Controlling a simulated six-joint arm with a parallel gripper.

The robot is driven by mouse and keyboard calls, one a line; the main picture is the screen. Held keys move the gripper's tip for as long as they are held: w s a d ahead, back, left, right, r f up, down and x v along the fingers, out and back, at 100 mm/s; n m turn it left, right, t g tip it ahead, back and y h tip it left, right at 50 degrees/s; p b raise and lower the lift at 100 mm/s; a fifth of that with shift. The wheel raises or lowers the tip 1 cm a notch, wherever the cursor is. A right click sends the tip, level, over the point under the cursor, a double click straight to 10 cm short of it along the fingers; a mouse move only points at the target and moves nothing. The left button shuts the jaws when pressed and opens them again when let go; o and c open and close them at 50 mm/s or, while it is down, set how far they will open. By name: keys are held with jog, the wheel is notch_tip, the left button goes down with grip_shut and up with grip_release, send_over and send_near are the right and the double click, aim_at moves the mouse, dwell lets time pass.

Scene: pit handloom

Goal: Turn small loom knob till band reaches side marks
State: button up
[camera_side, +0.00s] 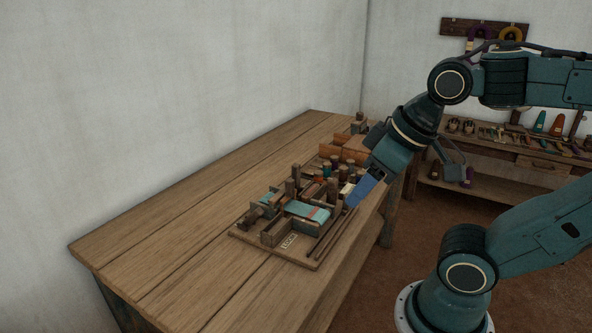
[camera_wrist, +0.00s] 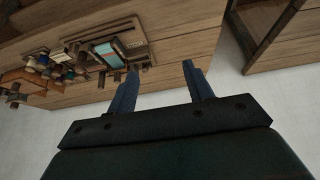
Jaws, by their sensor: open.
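The small loom (camera_side: 290,216) is a wooden frame on a board near the table's front edge, with several upright posts. A teal band (camera_side: 306,211) with a reddish stripe across it lies in the frame. In the wrist view the loom's teal band (camera_wrist: 110,54) shows at upper left. The knob cannot be told for sure among the small wooden parts, and the side marks are too small to make out. My gripper (camera_side: 352,204) is by the loom's right side in the side view. In the wrist view its two blue fingers (camera_wrist: 160,64) are apart with nothing between them.
The wooden table (camera_side: 170,238) is bare to the left of the loom. A shelf bench (camera_side: 520,150) with tools is at the back right. The white wall runs behind the table.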

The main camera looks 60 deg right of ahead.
jog(key=m+g, duration=0.4)
jog(key=g, duration=0.2)
send_over(332, 179)
notch_tip(332, 179, down, 7)
notch_tip(332, 179, down, 14)
jog(key=shift+r, duration=0.15)
dwell(0.4)
